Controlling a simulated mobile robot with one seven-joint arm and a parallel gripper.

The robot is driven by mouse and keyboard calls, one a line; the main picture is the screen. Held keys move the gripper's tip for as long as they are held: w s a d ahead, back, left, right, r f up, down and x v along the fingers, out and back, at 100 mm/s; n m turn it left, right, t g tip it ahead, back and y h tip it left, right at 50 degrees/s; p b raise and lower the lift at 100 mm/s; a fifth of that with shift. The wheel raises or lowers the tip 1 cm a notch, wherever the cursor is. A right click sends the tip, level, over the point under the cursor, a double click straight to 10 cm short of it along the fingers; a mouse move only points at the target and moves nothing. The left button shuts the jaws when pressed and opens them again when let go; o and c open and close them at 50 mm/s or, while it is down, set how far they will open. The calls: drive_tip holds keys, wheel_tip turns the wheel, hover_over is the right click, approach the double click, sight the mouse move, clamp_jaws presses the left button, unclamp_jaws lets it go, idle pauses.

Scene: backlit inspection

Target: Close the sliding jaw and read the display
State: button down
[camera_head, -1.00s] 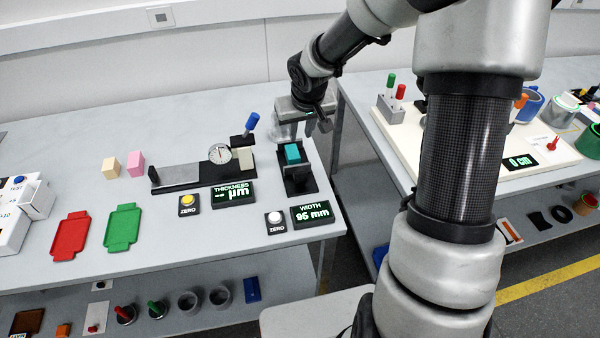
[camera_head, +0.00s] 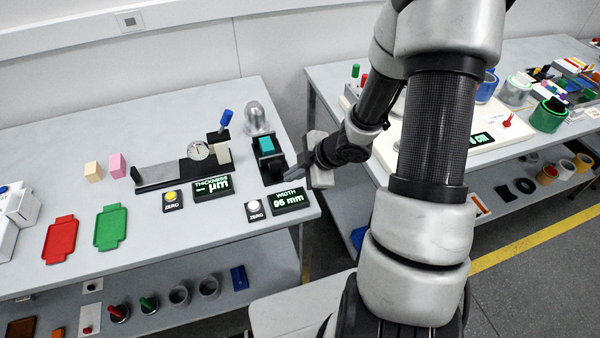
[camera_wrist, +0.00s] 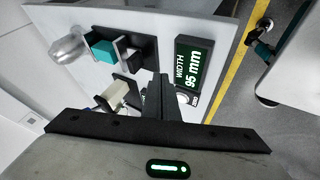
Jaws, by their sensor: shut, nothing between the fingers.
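The width gauge (camera_head: 283,176) has a black base near the right table edge, with a teal block (camera_head: 266,144) on it. The teal block also shows in the wrist view (camera_wrist: 101,51), with the black sliding jaw (camera_wrist: 135,61) beside it; whether they touch I cannot tell. The WIDTH display (camera_wrist: 193,68) is lit green and reads 95 mm in the wrist view; it also shows in the head view (camera_head: 288,201). My gripper (camera_head: 295,179) is shut and empty, close to the near end of the gauge and above the display. Its fingers (camera_wrist: 158,92) show in the wrist view.
A white ZERO button (camera_head: 254,208) is left of the WIDTH display. The thickness gauge (camera_head: 170,174) and its display (camera_head: 212,186) stand to the left. A silver domed object (camera_head: 256,117) is behind the width gauge. A gap separates this table from the right one.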

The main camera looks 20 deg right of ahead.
sight(279, 161)
drive_tip(key=b+x, duration=0.1)
drive_tip(key=x, duration=0.3)
drive_tip(key=shift+f, duration=0.1)
drive_tip(key=w, duration=0.1)
drive_tip(key=w+r+p, duration=0.1)
drive_tip(key=shift+w+d, duration=0.1)
drive_tip(key=shift+w, duration=0.15)
drive_tip(key=shift+w+f+p, duration=0.15)
drive_tip(key=shift+w+p, duration=0.2)
drive_tip(key=shift+w, duration=0.25)
drive_tip(key=shift+w, duration=0.1)
drive_tip(key=shift+w+r+p, duration=0.25)
drive_tip(key=shift+w+p, duration=0.1)
drive_tip(key=shift+p, duration=0.15)
drive_tip(key=shift+w+f+p, duration=0.2)
drive_tip(key=shift+w+p, duration=0.3)
drive_tip(key=shift+w, duration=0.8)
